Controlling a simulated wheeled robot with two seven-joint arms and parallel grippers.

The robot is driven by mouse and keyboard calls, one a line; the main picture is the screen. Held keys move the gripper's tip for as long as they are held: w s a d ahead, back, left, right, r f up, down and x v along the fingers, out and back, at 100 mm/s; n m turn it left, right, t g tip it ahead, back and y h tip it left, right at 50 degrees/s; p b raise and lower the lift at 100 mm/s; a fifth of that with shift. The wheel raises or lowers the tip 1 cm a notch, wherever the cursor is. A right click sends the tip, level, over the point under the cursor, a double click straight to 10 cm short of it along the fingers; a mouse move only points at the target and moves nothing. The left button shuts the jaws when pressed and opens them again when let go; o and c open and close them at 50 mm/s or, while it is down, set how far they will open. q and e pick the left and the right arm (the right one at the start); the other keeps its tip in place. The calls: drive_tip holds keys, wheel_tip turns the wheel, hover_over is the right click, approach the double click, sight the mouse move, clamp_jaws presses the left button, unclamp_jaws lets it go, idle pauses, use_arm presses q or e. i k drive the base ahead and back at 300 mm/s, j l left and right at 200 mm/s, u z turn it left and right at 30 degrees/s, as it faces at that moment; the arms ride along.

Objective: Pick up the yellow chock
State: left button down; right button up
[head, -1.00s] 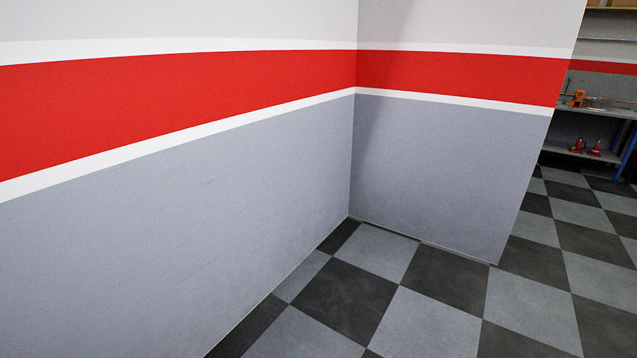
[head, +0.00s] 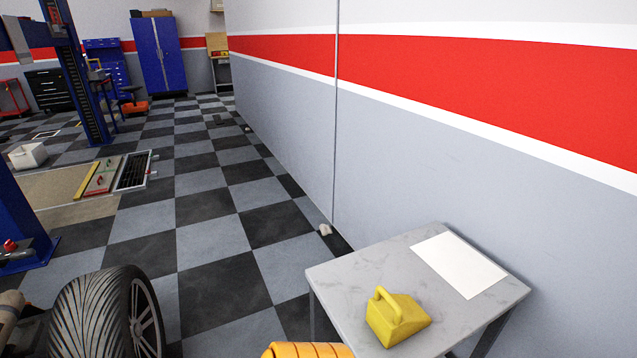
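The yellow chock (head: 398,318) is a wedge with a loop handle on its upper left side. It sits on the near left part of a small marble-topped table (head: 365,262) at the lower right of the head view. Nothing is touching it. Neither of my grippers shows in the head view.
A white sheet (head: 459,264) lies on the table behind the chock. A grey wall with a red stripe (head: 480,110) runs along the right. A tyre (head: 105,312) stands at lower left, and an orange ribbed object (head: 307,350) is at the bottom edge. Checkered floor is open ahead.

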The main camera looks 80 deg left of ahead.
sight(393, 318)
drive_tip(key=u, duration=1.85)
